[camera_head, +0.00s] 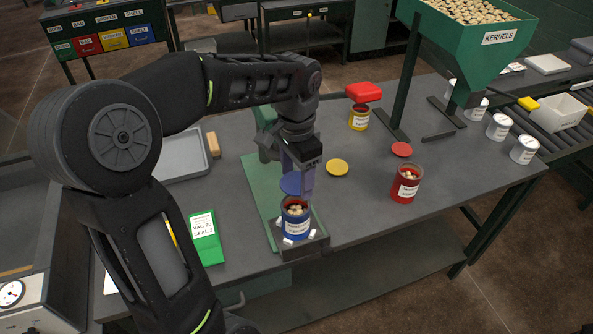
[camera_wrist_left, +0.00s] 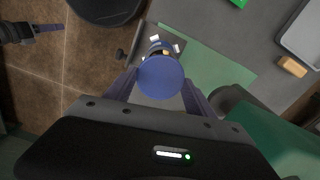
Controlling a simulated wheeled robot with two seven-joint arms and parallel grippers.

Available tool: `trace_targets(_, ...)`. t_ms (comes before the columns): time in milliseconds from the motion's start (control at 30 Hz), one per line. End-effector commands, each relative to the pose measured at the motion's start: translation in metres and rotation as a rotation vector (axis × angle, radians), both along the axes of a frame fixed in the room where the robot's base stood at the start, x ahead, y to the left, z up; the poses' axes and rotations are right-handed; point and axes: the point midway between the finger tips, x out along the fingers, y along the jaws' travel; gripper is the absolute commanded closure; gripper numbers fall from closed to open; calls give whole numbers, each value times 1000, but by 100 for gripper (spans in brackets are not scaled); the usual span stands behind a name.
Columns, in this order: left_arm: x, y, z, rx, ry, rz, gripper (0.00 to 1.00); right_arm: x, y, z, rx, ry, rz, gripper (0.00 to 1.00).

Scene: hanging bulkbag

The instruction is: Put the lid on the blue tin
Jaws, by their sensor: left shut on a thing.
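My left gripper (camera_head: 299,184) is shut on the blue lid (camera_head: 291,183), holding it just above and behind the blue tin (camera_head: 297,228). The tin is open and shows pale kernels at its top. It stands upright in a small holder with white pads at the near end of a green plate (camera_head: 262,192). In the left wrist view the lid (camera_wrist_left: 160,77) sits between the fingers and covers part of the tin (camera_wrist_left: 157,45). My right gripper (camera_wrist_left: 50,28) seems to show at that view's upper left, apart from the tin; its opening is unclear.
An open red tin (camera_head: 405,186) with a red lid (camera_head: 401,149) behind it stands to the right. A grey tray (camera_head: 185,157) and green card (camera_head: 205,238) are left.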

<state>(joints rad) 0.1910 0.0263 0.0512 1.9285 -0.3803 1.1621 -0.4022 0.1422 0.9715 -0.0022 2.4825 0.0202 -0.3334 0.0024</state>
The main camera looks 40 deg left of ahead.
Motion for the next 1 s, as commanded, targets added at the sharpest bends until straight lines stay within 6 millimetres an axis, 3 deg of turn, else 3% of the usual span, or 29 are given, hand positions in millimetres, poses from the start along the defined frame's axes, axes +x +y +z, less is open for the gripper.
trace_targets(267, 0, 0, -6, 0, 1, 0, 75, 0, 1, -4, 1, -2, 0, 64)
trace_targets(700, 0, 0, -45, 0, 0, 0, 75, 1, 4, -32, 8, -15, 1, 64)
trace_targets(1000, 0, 0, -60, 0, 0, 1, 75, 3, 5, -41, 11, -20, 3, 64)
